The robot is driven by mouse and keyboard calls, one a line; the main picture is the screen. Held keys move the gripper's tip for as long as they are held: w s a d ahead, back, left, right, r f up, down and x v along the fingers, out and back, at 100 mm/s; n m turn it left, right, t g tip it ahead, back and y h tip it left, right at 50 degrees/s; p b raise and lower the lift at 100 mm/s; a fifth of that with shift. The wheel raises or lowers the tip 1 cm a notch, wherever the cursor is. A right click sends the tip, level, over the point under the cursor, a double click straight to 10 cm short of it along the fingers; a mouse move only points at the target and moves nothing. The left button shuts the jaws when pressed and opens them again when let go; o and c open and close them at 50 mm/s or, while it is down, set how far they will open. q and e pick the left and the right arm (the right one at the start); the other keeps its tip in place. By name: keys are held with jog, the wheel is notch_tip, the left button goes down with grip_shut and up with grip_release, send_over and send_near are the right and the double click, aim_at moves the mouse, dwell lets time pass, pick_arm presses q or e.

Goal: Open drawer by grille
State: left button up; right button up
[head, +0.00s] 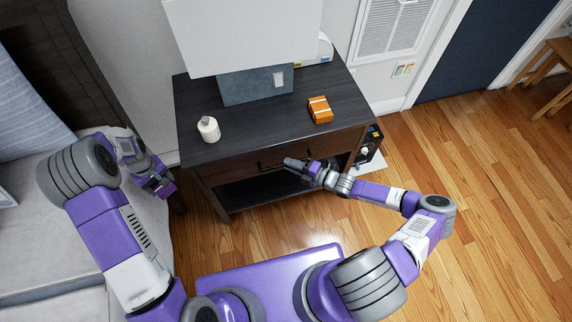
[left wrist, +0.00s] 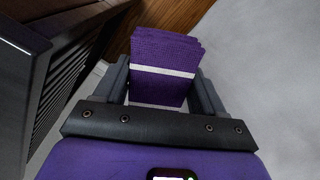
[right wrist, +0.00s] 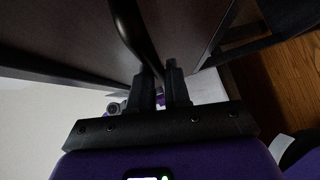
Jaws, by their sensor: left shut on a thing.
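The dark nightstand (head: 240,125) has one drawer (head: 225,174) in its front, and the drawer looks shut. The wall grille (head: 394,28) is behind it to the right. My right gripper (head: 290,162) is at the drawer's dark bar handle (head: 266,166). In the right wrist view, the handle (right wrist: 128,25) runs down to my narrowly spaced right fingertips (right wrist: 160,72); whether they grip it is unclear. My left gripper (head: 160,182) is shut on a folded purple cloth with a white stripe (left wrist: 164,58), left of the nightstand beside the bed.
A white bottle (head: 208,129), an orange box (head: 320,110) and a large lamp with a white shade (head: 240,35) stand on the nightstand. A bed (head: 40,225) is at the left. Dark boxlike things (head: 371,142) stand right of the nightstand.

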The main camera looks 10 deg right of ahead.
grip_shut()
pick_arm(q)
jog(key=shift+r, duration=0.1)
pick_arm(e)
jog(key=shift+s, duration=0.15)
